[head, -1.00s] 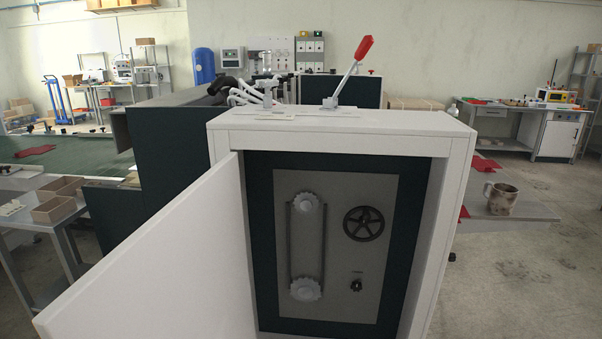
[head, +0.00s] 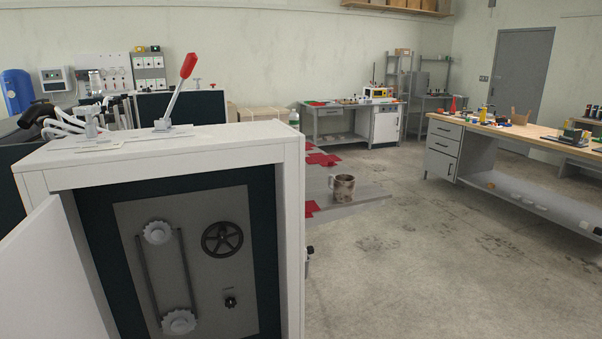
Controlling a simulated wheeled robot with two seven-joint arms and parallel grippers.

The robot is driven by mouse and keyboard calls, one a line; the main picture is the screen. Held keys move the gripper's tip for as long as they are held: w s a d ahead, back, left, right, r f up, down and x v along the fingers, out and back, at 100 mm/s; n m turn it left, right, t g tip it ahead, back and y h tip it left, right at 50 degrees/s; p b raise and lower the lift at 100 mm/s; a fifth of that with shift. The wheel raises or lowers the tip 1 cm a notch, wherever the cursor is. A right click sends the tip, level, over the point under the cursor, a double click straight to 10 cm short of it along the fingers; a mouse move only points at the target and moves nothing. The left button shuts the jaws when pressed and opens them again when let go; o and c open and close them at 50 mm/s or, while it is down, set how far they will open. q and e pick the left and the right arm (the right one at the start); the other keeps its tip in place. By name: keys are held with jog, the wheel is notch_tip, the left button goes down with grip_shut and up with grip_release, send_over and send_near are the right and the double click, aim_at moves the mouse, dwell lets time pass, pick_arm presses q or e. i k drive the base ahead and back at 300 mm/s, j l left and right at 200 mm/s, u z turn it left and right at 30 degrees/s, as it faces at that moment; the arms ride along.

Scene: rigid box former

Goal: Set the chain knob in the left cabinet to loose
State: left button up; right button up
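The white cabinet (head: 295,230) stands at the left of the head view with its door (head: 52,285) swung open to the left. Inside, a grey panel (head: 205,275) carries a chain (head: 186,275) around an upper sprocket (head: 157,232) and a lower sprocket (head: 178,321). A black spoked handwheel (head: 222,239) sits at the upper right of the panel. A small black knob (head: 230,302) sits below the handwheel, under a tiny label too small to read. The knob's setting cannot be told. Neither of my grippers shows.
A red-handled lever (head: 188,68) rises from the cabinet top. A wood-topped workbench (head: 495,129) is at the right. The concrete floor (head: 400,280) between is clear.

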aim_at(231, 302)
jog(key=k+j, duration=0.1)
jog(key=j, duration=0.3)
jog(key=k+j+u, duration=0.1)
jog(key=j, duration=0.35)
jog(key=k+j, duration=0.1)
jog(key=j, duration=0.35)
jog(key=k+j+u, duration=0.1)
jog(key=j, duration=0.3)
